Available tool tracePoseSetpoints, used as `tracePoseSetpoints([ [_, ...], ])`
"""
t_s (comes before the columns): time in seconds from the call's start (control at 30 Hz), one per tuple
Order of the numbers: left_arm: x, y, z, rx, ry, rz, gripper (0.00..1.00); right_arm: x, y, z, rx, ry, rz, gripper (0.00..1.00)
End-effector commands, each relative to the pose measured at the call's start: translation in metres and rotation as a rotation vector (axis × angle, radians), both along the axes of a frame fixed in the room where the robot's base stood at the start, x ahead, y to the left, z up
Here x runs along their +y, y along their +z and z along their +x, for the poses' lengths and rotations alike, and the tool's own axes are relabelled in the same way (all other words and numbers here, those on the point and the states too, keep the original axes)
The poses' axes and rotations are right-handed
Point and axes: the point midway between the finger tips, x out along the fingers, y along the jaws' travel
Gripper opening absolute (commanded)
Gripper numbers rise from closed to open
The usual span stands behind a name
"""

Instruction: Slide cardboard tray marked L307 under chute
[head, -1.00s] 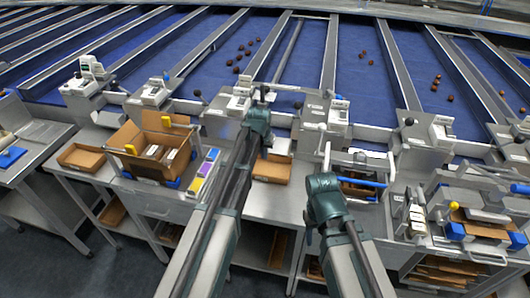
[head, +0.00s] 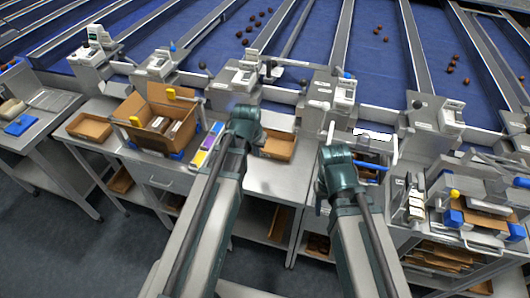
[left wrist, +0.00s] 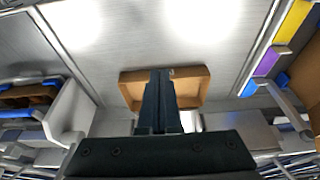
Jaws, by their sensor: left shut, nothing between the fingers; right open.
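A shallow brown cardboard tray (head: 278,147) lies on the metal bench just right of my left gripper (head: 246,112) in the head view. It also shows in the left wrist view (left wrist: 195,80), where my left gripper's shut, empty fingers (left wrist: 162,75) overlap it; I cannot tell whether they touch it. No L307 mark is readable. My right gripper (head: 338,157) is at the bench on the right, with its fingers mostly hidden; it is open. A grey dispensing unit (head: 240,80) stands behind the tray; I cannot make out its chute clearly.
An open cardboard box (head: 150,105) with packs stands left, beside yellow, purple and blue strips (head: 207,145). Another shallow tray (head: 88,127) lies further left. A station with white levers (head: 395,150) and a blue bar stands near my right gripper. Bare bench lies in front of the tray.

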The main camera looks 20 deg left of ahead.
Motion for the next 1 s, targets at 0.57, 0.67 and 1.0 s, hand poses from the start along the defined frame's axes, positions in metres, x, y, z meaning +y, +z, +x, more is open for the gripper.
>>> tracePoseSetpoints([
  [0.57, -0.001, -0.056, 0.017, 0.0, 0.0, 0.0, 0.0, 0.0, -0.056, 0.0, 0.0, -0.001, 0.0, 0.5],
  [0.67, -0.001, -0.07, 0.021, 0.0, 0.0, 0.0, 0.0, 0.0, -0.07, 0.0, 0.0, -0.001, 0.0, 0.5],
  [1.0, -0.002, -0.095, 0.054, 0.0, 0.0, 0.0, 0.0, 0.0, -0.095, 0.0, 0.0, 0.0, 0.0, 0.5],
])
